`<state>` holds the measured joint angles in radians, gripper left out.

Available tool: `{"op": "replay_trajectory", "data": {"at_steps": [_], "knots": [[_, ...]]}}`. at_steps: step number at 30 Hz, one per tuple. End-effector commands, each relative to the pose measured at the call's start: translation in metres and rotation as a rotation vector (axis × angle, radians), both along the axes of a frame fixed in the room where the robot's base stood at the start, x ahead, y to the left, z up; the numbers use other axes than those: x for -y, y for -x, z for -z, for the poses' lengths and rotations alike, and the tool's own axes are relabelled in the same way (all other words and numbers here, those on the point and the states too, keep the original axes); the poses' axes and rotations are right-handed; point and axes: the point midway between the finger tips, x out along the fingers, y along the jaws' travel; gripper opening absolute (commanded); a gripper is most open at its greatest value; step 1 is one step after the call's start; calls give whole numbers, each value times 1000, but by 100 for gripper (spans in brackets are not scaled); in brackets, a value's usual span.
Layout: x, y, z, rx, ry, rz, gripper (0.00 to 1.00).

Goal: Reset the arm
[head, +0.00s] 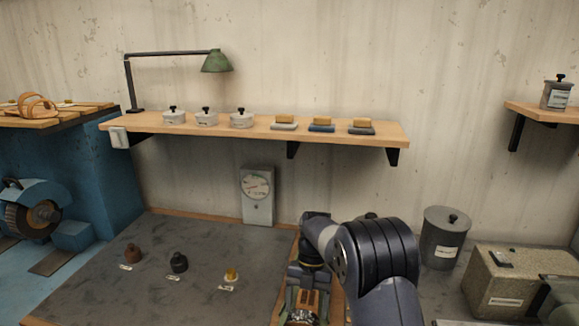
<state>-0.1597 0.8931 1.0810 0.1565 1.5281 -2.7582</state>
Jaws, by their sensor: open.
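My arm rises from the bottom right of the head view and bends over to the left. My gripper (305,296) hangs from it, pointing down over a wooden-edged strip of the bench at the bottom centre. Its jaws are open, with brown wood showing between them.
A grey mat (205,250) at left holds a brown knob (133,253), a black knob (179,262) and a yellow one (231,274). A dial gauge (258,195) stands behind. A wall shelf (265,128) overhangs. A grey canister (443,238) and stone-like box (505,282) stand right.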

Motion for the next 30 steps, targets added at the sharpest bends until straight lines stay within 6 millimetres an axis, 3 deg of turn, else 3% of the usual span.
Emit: {"op": "replay_trajectory", "data": {"at_steps": [15, 23, 30], "knots": [[0, 0, -11, -2, 1, 1, 74], [0, 1, 12, -7, 2, 0, 74], [5, -19, -27, 4, -1, 1, 74]]}}
